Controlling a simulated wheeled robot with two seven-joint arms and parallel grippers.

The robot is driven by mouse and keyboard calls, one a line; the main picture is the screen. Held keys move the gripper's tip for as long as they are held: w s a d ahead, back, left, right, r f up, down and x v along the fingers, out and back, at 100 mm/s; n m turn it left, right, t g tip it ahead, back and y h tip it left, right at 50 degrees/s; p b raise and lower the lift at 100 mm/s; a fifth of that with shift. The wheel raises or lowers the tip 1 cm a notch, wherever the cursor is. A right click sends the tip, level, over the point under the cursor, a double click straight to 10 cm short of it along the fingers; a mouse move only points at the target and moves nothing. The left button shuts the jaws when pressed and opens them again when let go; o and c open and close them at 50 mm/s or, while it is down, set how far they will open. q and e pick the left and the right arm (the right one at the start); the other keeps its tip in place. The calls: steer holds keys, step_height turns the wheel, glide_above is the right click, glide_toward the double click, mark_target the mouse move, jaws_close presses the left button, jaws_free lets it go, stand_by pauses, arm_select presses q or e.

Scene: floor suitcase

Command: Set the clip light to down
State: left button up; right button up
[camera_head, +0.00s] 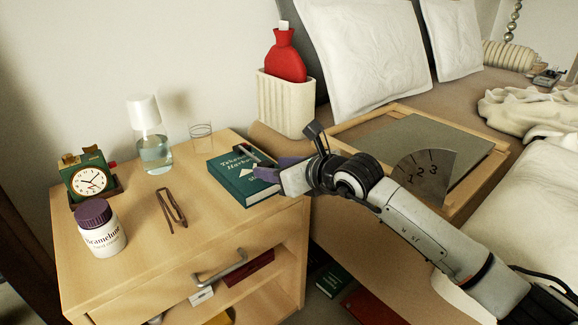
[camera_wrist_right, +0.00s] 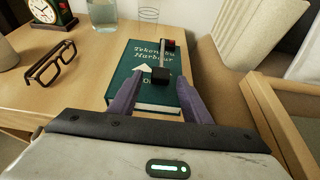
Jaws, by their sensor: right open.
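The clip light (camera_wrist_right: 163,62), a small dark piece with a thin grey arm and a black block at its near end, is on the green book (camera_wrist_right: 135,62). In the head view the clip light (camera_head: 246,152) shows small near the book's upper edge, and its exact pose is hard to tell. My right gripper (camera_head: 276,172) is at the book's right side, its purple fingers apart and empty. In the wrist view the right gripper (camera_wrist_right: 157,90) has its fingers on either side of the book's near part, with the clip light ahead between them. My left gripper is not in view.
The nightstand (camera_head: 150,260) also holds a clock (camera_head: 88,180), a pill bottle (camera_head: 101,230), a carafe (camera_head: 153,150), a clear glass (camera_head: 201,136) and folded glasses (camera_head: 172,209). A ribbed white holder (camera_head: 287,103) stands behind. A wooden tray (camera_head: 480,175) lies on the bed.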

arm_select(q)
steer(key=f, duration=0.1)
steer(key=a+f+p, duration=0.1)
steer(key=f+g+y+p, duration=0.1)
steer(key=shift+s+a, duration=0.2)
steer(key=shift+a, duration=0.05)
arm_select(e)
steer(key=v, duration=0.8)
steer(key=shift+s+d, duration=0.1)
steer(key=shift+d, duration=0.05)
